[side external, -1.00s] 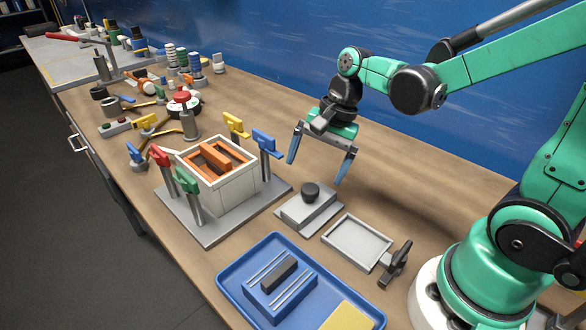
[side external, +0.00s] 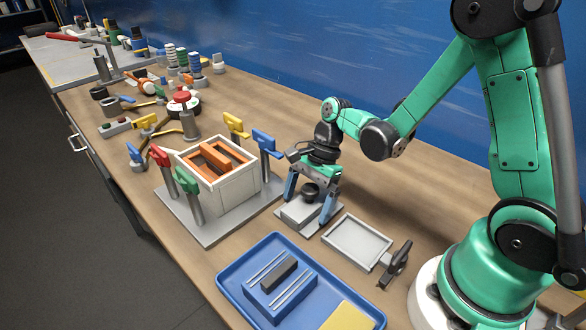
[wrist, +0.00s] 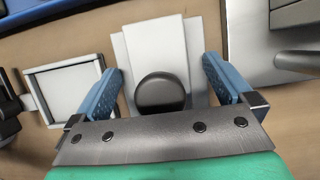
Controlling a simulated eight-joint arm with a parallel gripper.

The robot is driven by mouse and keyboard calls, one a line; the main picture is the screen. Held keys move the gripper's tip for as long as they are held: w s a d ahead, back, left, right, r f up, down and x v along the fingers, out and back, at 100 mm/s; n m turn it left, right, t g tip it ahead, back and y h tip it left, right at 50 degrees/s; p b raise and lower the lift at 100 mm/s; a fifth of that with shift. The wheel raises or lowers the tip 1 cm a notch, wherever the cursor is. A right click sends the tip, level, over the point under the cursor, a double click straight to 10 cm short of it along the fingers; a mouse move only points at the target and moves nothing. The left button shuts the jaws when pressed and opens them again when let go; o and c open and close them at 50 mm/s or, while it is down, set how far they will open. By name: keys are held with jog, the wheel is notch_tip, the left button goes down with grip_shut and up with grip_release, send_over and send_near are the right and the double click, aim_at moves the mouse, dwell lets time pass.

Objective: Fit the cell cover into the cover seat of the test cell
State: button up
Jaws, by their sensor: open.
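The test cell (side external: 236,194) is a pale open-topped box with orange bars inside, on a grey base with coloured clamps around it. A grey block with a black knob (side external: 310,190) sits on a flat plate to its right; the knob also shows in the wrist view (wrist: 160,91). A blue block with a dark handle (side external: 280,291) and metal rods lies in the blue tray. I cannot tell for sure which is the cell cover. My gripper (side external: 307,208) points down, open, its blue fingers on either side of the grey block and knob. I see no contact.
The blue tray (side external: 229,288) also holds a yellow pad (side external: 347,317). A shallow grey frame (side external: 357,242) with a black-handled clamp (side external: 398,264) lies right of the grey block. Upright clamps, including a blue one (side external: 264,141), surround the test cell. The wood behind my gripper is clear.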

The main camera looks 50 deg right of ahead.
jog(key=c, duration=1.5)
jog(key=shift+r, duration=0.2)
